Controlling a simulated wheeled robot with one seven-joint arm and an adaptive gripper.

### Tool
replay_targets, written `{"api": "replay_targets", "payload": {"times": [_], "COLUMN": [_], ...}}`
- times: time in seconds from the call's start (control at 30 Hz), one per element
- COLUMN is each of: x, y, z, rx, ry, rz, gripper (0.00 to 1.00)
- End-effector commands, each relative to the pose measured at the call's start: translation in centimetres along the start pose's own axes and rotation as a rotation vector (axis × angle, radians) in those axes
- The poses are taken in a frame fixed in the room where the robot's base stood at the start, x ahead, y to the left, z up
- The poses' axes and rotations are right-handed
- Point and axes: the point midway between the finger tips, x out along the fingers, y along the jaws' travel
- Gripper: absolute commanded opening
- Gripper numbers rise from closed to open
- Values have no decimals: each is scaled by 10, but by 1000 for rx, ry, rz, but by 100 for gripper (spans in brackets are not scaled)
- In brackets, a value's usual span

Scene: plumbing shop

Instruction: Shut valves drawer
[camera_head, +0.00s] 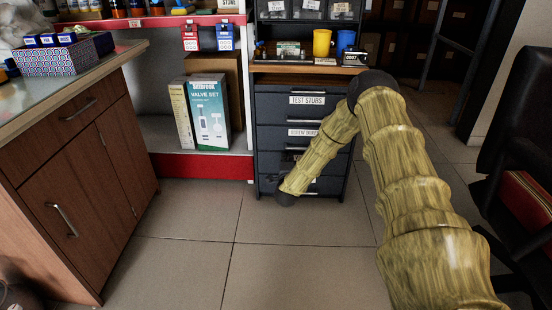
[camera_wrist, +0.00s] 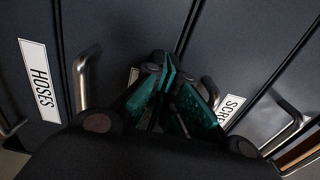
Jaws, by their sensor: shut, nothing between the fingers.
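A dark grey drawer cabinet (camera_head: 300,108) stands ahead in the head view. Its upper drawers read "TEST STUBS" (camera_head: 307,100) and "SCREW BORES" or similar (camera_head: 303,132). In the wrist view, the "HOSES" drawer (camera_wrist: 40,80) is at left and the "SCR..." drawer (camera_wrist: 232,103) at right. Between them is a drawer with a metal handle (camera_wrist: 86,78); its label (camera_wrist: 134,75) is mostly hidden, so I cannot read "valves". My gripper (camera_wrist: 168,74) is shut and empty before this middle drawer. Contact and whether that drawer is fully flush are unclear.
A wooden counter (camera_head: 80,170) stands at left. A red-edged shelf with a valve set box (camera_head: 208,113) adjoins the cabinet. Mugs (camera_head: 322,43) stand on top of the cabinet. A black chair (camera_head: 520,130) is at right. The tiled floor (camera_head: 205,245) before the cabinet is clear.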

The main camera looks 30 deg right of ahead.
Motion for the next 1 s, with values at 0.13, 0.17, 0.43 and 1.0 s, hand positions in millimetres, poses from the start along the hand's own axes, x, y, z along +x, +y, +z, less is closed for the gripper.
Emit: {"api": "replay_targets", "payload": {"times": [0.13, 0.17, 0.43, 1.0], "x": [5, 6, 5, -80], "y": [-3, -3, -4, -4], "z": [-7, -8, -9, 10], "rx": [0, 0, 0, -1], "ry": [9, 9, 11, -5], "rz": [-7, -7, -9, 2], "gripper": [0, 0, 0, 0]}}
